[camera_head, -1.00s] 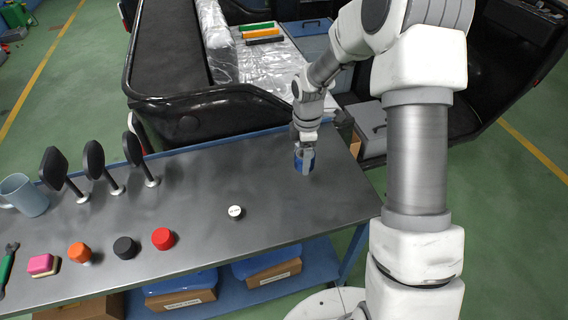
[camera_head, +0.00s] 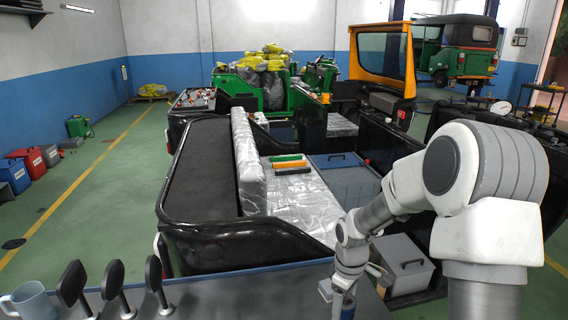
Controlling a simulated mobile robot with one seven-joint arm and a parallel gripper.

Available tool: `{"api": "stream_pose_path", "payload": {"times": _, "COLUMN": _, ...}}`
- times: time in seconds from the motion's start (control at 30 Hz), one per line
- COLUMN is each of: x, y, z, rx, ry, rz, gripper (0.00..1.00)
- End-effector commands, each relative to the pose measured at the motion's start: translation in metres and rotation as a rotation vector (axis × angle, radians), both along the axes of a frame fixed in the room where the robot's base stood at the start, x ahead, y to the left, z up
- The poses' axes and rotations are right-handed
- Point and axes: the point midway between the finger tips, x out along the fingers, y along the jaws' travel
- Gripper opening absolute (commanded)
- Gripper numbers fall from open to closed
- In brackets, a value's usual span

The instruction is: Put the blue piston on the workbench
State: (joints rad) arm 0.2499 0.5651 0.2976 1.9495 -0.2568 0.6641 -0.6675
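My gripper (camera_head: 338,294) is at the bottom edge of the head view, over the right part of the workbench (camera_head: 255,295). The blue piston (camera_head: 348,308) shows as a small blue patch right at the fingers, and the picture's edge cuts off its lower part. Whether the fingers grip it or stand apart around it cannot be made out, nor whether it touches the bench top. Only the back strip of the dark grey workbench is in view.
Several black round-headed parts (camera_head: 115,280) and a light blue mug (camera_head: 30,300) stand at the bench's left. Behind it is a black rickshaw body (camera_head: 235,245) with a silver-covered seat. A grey toolbox (camera_head: 403,265) is right of my gripper. Green floor lies open at left.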

Motion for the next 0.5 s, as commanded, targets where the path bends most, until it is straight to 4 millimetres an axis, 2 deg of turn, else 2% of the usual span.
{"api": "stream_pose_path", "payload": {"times": 0.3, "x": -0.018, "y": 0.002, "z": 0.000, "rx": -0.001, "ry": -0.001, "rz": -0.474, "gripper": 0.00}}
{"api": "stream_pose_path", "payload": {"times": 0.5, "x": -0.027, "y": 0.004, "z": 0.001, "rx": 0.000, "ry": -0.002, "rz": -0.721, "gripper": 0.00}}
